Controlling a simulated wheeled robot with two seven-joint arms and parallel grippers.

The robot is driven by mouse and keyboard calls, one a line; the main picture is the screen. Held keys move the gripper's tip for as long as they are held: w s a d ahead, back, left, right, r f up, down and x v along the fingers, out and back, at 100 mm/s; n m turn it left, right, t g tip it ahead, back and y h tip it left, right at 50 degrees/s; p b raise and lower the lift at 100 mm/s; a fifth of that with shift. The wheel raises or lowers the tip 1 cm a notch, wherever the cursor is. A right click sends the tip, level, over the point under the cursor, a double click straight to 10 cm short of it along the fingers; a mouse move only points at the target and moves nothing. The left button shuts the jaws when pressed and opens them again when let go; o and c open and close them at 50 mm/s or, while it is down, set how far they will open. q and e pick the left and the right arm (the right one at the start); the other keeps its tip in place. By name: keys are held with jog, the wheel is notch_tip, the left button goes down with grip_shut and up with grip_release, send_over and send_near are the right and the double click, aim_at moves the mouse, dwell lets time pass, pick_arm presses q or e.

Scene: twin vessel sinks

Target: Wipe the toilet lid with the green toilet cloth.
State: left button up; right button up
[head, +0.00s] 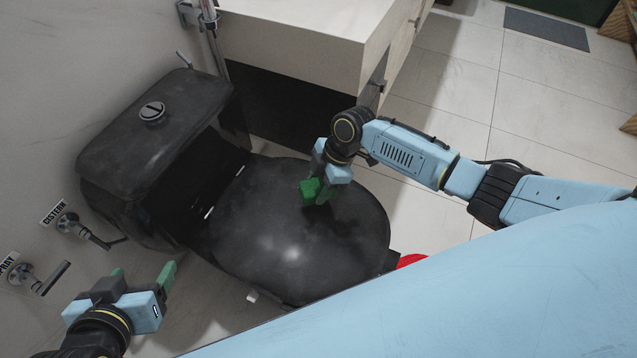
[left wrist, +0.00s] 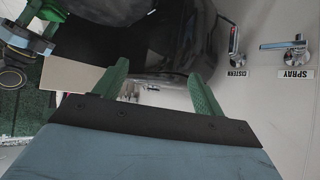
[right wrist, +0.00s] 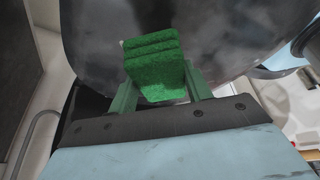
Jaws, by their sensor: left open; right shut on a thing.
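The black toilet lid (head: 290,245) is closed over the bowl, in the middle of the head view. My right gripper (head: 318,188) is over the lid and shut on the green toilet cloth (head: 309,191). In the right wrist view the cloth (right wrist: 155,66) is a folded, thick green pad between the fingers, in front of the dark lid (right wrist: 235,30). I cannot tell for certain whether the cloth touches the lid. My left gripper (head: 143,275) is open and empty, left of the toilet near the wall. Its spread green fingers (left wrist: 155,92) show in the left wrist view.
The black cistern (head: 150,130) stands behind the lid, against the wall. Cistern (head: 68,223) and spray (head: 22,278) taps stick out near my left gripper. A pale vanity counter (head: 295,40) stands beyond the toilet. Something red (head: 411,260) lies by the lid's right edge. Tiled floor is open at right.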

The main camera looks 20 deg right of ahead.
jog(key=shift+r+p, duration=0.35)
jog(key=shift+r, duration=0.05)
jog(key=shift+r+p, duration=0.55)
jog(key=shift+p, duration=0.05)
pick_arm(q)
jog(key=s+a+f+g+y+p, duration=0.1)
jog(key=s+a+f+g+y, duration=0.1)
jog(key=s+a+f+g, duration=0.2)
jog(key=shift+s+a+f+g, duration=0.2)
jog(key=shift+s+f+g, duration=1.15)
jog(key=shift+s, duration=0.95)
pick_arm(e)
jog(key=shift+r, duration=0.6)
pick_arm(q)
jog(key=shift+f, duration=0.1)
